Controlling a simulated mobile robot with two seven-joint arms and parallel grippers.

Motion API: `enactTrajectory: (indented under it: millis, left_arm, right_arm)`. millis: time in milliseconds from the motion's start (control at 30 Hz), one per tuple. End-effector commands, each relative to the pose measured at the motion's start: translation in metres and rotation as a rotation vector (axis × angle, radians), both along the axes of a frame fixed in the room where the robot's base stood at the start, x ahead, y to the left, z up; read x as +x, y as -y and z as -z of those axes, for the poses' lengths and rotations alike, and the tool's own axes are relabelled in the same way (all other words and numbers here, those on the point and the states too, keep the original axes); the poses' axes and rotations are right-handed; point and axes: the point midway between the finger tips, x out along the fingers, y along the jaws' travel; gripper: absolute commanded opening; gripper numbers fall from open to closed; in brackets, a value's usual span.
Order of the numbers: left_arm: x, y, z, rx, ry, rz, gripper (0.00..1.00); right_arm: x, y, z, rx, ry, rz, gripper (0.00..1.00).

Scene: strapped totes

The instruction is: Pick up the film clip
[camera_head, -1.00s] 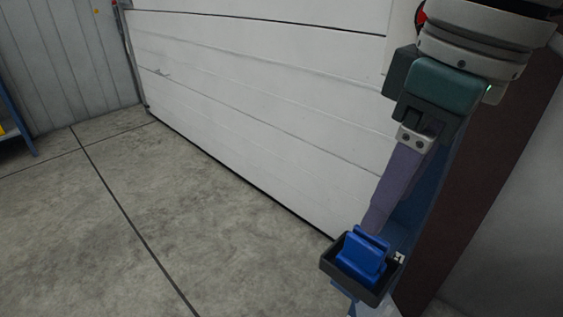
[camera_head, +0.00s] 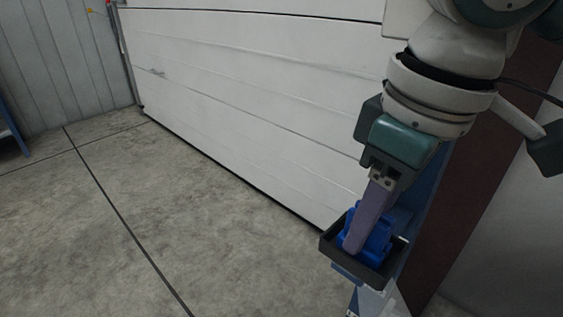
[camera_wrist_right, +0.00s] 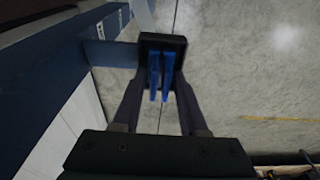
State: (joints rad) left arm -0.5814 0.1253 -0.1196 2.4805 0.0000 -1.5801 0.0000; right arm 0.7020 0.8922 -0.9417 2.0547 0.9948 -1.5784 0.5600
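The blue film clip (camera_head: 379,239) sits in a small black tray (camera_head: 360,268) at the lower right of the head view. In the right wrist view the film clip (camera_wrist_right: 167,68) shows as two blue upright plates within the black tray (camera_wrist_right: 163,40). My right gripper (camera_head: 361,241) is at the clip, and one purple finger covers part of it in the head view. In the right wrist view the right gripper (camera_wrist_right: 160,78) is open, with one finger on each side of the clip. Whether the fingers touch it is unclear. My left gripper is not in view.
The tray is at a blue upright structure (camera_wrist_right: 112,52) beside the white sectional door (camera_head: 250,100). A dark brown post (camera_head: 478,190) stands at the right. The grey concrete floor (camera_head: 120,240) at the left is clear.

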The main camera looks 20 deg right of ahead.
Motion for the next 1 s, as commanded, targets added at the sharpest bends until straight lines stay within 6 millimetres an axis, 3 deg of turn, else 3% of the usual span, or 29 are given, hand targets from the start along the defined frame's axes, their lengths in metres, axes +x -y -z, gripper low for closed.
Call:
enactTrajectory:
  millis: [33,367,833,1000]
  left_arm:
    - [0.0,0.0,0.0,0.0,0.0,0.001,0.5]
    - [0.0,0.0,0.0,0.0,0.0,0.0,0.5]
    - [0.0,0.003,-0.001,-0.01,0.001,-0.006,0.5]
    - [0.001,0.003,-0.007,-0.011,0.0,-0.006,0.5]
  right_arm:
    - [0.0,0.0,0.0,0.0,0.0,0.0,0.35]
    - [0.0,0.0,0.0,0.0,0.0,0.0,0.0]
    - [0.0,0.0,-0.001,0.0,0.0,0.0,0.0]
    - [0.0,0.0,-0.01,0.001,0.002,0.0,0.0]
